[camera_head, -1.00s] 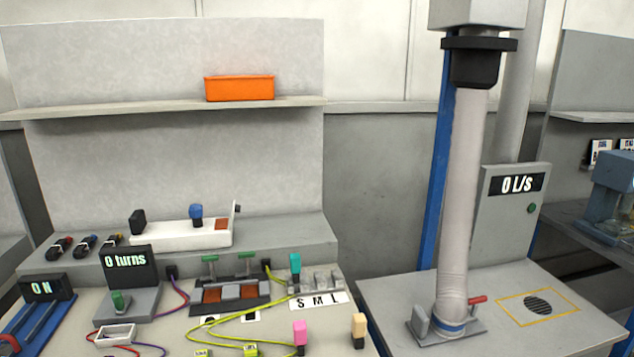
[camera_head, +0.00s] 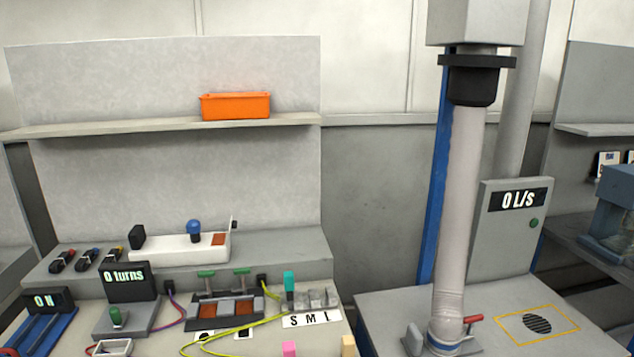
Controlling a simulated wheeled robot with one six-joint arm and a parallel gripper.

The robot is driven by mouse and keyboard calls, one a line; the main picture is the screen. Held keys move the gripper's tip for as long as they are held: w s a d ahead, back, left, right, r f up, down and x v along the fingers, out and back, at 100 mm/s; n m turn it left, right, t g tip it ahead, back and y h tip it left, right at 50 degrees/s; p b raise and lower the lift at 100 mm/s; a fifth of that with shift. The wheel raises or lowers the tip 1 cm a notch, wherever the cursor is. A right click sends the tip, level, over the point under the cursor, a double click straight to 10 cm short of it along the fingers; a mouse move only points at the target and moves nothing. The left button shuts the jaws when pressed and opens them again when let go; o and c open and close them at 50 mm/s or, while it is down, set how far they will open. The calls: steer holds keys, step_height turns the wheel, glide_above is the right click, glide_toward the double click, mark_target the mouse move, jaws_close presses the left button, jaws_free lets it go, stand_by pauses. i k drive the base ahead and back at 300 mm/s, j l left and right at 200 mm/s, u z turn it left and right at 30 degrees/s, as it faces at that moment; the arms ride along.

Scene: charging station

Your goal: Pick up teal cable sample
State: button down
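A small upright teal piece (camera_head: 289,281), which looks like the teal cable sample, stands on the left workbench. My gripper does not show in this view.
Pink (camera_head: 288,348) and tan (camera_head: 348,345) pieces stand at the front edge of view. A yellow cable (camera_head: 232,340) loops left of the label. A fixture with green handles (camera_head: 241,272) stands left of the teal piece. A grey hose (camera_head: 457,220) rises at right.

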mark_target(288, 276)
steer(key=i+u, duration=0.35)
steer(key=i+l+u, duration=0.15)
steer(key=i+u, duration=0.2)
steer(key=i, duration=0.05)
